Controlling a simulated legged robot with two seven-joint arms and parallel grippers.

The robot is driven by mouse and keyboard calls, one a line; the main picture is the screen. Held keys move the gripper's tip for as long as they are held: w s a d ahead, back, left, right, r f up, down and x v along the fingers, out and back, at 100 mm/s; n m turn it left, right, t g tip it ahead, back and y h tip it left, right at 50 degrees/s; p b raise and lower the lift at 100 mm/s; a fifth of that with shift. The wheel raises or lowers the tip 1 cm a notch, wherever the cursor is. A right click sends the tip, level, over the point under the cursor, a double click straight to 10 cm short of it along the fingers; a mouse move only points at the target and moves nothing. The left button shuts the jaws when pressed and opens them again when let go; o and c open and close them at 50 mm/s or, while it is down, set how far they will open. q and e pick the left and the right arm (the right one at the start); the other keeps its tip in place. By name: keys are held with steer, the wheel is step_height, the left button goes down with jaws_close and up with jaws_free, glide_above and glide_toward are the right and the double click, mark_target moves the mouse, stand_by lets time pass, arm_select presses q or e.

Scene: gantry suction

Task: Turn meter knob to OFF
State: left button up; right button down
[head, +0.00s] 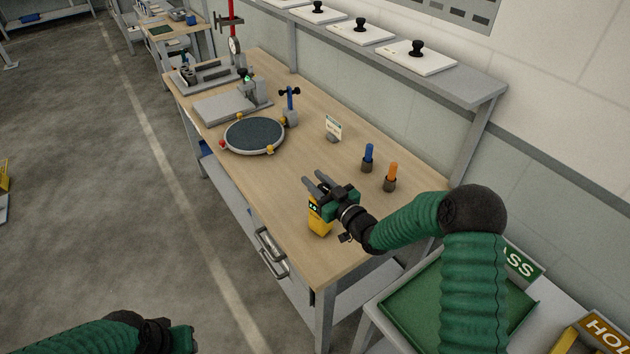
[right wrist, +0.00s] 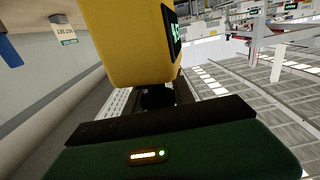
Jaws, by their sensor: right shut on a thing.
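The yellow meter (head: 318,224) is near the front edge of the wooden table, with a small dark display (head: 314,207) showing greenish marks. My right gripper (head: 314,184) is at the top of the meter and shut on it. In the right wrist view the yellow meter body (right wrist: 125,45) fills the space ahead of the gripper, and its dark display (right wrist: 173,35) faces right. I cannot make out the knob or its setting. Part of my left arm shows at the bottom left of the head view; its fingers are not clearly visible.
A round dark plate (head: 254,135) and grey fixtures (head: 232,103) stand farther back on the table (head: 290,180). Blue (head: 368,157) and orange (head: 390,176) handled tools stand upright right of the meter. A small sign (head: 333,128) stands behind. A green tray (head: 420,305) is at lower right.

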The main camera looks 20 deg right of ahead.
steer(key=shift+d, duration=0.2)
steer(key=shift+a, duration=0.15)
steer(key=c, duration=1.1)
jaws_free()
steer(key=shift+o, duration=0.2)
steer(key=b+v, duration=0.2)
steer(key=v, duration=1.5)
steer(key=shift+b, duration=0.35)
steer(key=shift+w, duration=0.1)
